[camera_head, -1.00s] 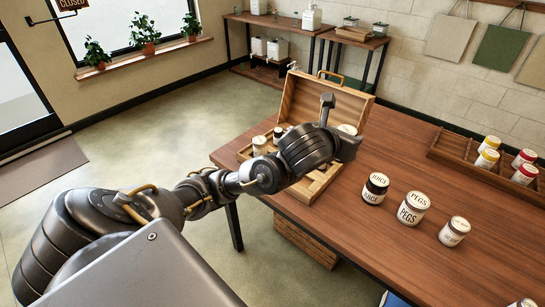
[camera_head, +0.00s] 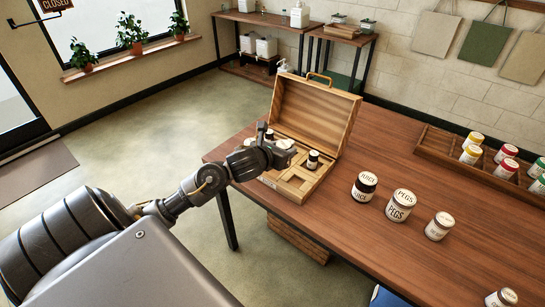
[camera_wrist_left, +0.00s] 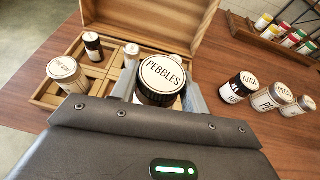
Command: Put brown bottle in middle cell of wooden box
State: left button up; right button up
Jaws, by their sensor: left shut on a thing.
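My left gripper (camera_wrist_left: 163,88) is shut on a dark brown bottle (camera_wrist_left: 165,96) with a white label and a lid marked PEBBLES. In the head view this bottle (camera_head: 313,161) appears upright over the open wooden box (camera_head: 319,185). My left gripper (camera_head: 296,156) reaches it from the left. I cannot tell whether its base touches the box floor. The gripper and bottle hide part of the cells, including the middle. The box also holds a white jar (camera_wrist_left: 66,75), a small dark bottle (camera_wrist_left: 93,46) and a small white jar (camera_wrist_left: 132,52). My right gripper is not in view.
The raised box lid (camera_head: 312,115) stands behind the cells. A dark jar (camera_head: 364,187), a PEGS jar (camera_head: 400,206) and a smaller white jar (camera_head: 439,226) stand right of the box. A wooden rack (camera_head: 432,151) with colour-lidded jars is farther right. The table between is clear.

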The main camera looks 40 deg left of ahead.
pick_arm(q)
jog(key=w+a+f+p, duration=0.1)
jog(key=w+a+f, duration=0.2)
jog(key=a+f, duration=0.3)
jog(key=shift+w+a+f, duration=0.25)
jog(key=shift+a+f, duration=0.05)
jog(key=shift+f, duration=0.05)
notch_tip(320, 180, down, 3)
jog(key=shift+a+r+p, duration=0.1)
jog(key=shift+a+p, duration=0.05)
jog(key=shift+p, duration=0.55)
jog(key=shift+w+f, duration=0.1)
jog(key=shift+f, duration=0.2)
jog(key=shift+f, duration=0.1)
jog(key=shift+f, duration=0.15)
jog(key=o, duration=1.2)
